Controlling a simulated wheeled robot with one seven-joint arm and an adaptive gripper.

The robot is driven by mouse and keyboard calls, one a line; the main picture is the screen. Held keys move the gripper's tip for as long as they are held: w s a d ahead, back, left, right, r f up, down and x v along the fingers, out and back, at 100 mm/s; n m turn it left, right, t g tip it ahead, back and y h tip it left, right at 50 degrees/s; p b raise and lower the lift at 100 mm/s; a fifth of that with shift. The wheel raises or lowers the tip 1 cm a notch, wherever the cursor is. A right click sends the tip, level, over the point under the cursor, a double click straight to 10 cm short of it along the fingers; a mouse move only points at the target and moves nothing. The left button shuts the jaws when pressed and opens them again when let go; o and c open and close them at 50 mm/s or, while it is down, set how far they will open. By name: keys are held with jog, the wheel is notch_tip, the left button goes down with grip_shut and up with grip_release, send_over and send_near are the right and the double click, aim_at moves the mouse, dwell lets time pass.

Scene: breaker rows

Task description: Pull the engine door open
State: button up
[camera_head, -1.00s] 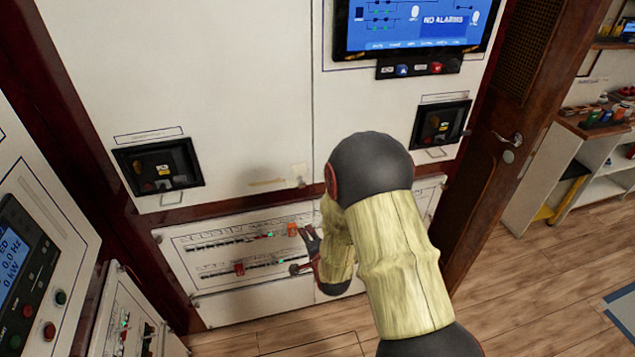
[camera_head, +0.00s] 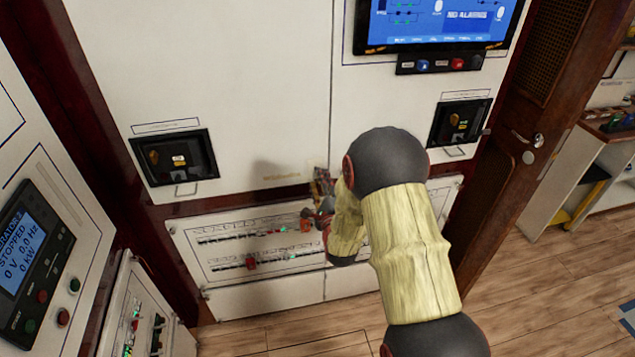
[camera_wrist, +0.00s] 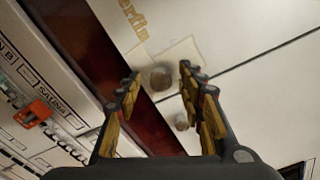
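White panel doors (camera_head: 240,80) stand upright above the breaker row, and the frames do not clearly show which is the engine door. In the wrist view, a small round knob (camera_wrist: 160,80) sits on a pale plate near the door's lower edge, with yellow lettering (camera_wrist: 133,18) beside it. A second round knob (camera_wrist: 181,122) lies across the seam. My gripper (camera_wrist: 160,74) is open, with its two fingers on either side of the first knob. I cannot tell whether they touch it. In the head view, my gripper (camera_head: 321,190) is at the panel's bottom edge, partly hidden by my arm.
A breaker panel (camera_head: 225,222) with red and orange switches lies just below. A control cabinet (camera_head: 35,240) stands left. A wooden door (camera_head: 500,120) with a handle is at right.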

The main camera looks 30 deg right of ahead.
jog(key=shift+w+d, duration=0.15)
jog(key=shift+w, duration=0.4)
grip_shut()
dwell(0.9)
